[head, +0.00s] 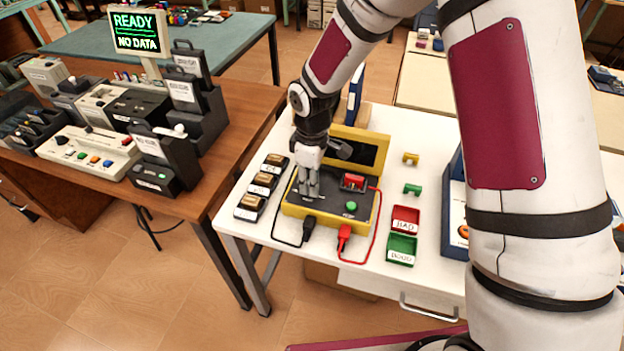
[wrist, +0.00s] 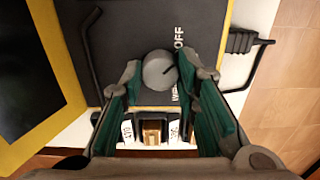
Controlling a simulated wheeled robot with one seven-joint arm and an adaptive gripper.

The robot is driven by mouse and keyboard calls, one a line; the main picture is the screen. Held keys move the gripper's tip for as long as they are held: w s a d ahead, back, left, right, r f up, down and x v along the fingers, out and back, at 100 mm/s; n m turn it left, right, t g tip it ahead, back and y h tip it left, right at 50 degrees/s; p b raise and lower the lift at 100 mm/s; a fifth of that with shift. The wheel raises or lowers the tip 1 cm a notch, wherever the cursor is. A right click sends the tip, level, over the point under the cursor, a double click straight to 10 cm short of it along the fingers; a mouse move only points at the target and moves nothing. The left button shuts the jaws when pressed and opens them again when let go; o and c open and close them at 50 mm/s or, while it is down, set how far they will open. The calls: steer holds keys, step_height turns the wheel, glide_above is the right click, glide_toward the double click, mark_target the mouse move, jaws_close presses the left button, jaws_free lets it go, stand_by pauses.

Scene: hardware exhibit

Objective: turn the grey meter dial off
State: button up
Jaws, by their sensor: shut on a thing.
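The yellow meter (head: 292,211) with a dark panel and raised lid sits on the white table. Its grey round dial (wrist: 157,72) shows in the wrist view between my fingertips, with a thin dark mark on its right side. The word OFF (wrist: 180,37) is printed to the upper right of the dial. A second label below it is partly hidden by a finger. My gripper (head: 309,188) reaches down onto the left part of the panel and hides the dial in the head view. In the wrist view my gripper (wrist: 163,76) is shut on the dial.
Small labelled boxes (head: 262,184) stand to the left. Red and green trays (head: 402,249) lie to the right.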

stand_by(0.4)
steer(key=o, duration=1.2)
steer(key=shift+c, duration=0.2)
step_height(320, 180, up, 12)
